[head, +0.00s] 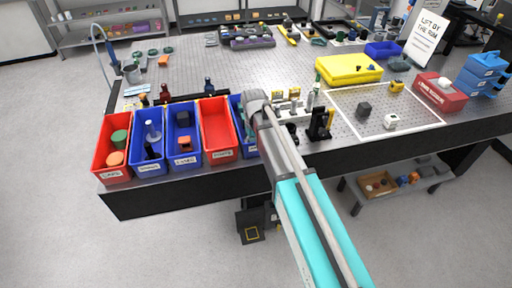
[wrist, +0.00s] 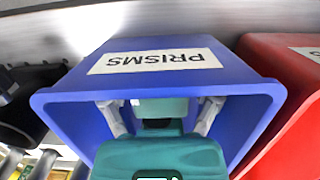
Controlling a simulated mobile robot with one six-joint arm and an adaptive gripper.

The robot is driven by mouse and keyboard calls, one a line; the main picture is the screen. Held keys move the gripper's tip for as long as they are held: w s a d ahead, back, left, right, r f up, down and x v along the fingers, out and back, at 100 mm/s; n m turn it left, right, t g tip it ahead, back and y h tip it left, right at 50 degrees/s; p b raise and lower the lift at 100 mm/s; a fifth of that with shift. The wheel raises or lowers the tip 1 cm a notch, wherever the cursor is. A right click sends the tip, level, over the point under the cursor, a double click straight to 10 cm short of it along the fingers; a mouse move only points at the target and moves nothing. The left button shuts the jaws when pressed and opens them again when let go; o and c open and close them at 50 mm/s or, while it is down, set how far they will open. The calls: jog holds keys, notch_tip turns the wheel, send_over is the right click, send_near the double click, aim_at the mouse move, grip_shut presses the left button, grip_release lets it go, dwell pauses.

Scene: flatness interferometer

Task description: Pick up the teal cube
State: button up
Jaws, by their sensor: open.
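The blue bin marked PRISMS (wrist: 62,112) fills the middle of the wrist view; in the head view the bin (head: 252,152) is at the right end of the row, partly behind my arm. My gripper (wrist: 162,117) is open, its two pale fingers apart over the bin's mouth. A teal block (wrist: 160,106) shows between the fingers. A larger rounded teal shape (wrist: 158,152) fills the lower middle of the wrist view and hides part of the bin. I cannot tell which teal part is the cube. Fingertip contact cannot be made out.
A red bin (wrist: 290,115) stands close beside the blue one; it also shows in the head view (head: 217,155). More red and blue bins line the front table edge to the left. A black stand (head: 319,125) and a white-outlined area (head: 400,100) lie to the right.

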dwell(0.3)
jog(key=c, duration=1.1)
jog(key=shift+r, duration=0.1)
notch_tip(320, 180, up, 10)
jog(key=p, duration=1)
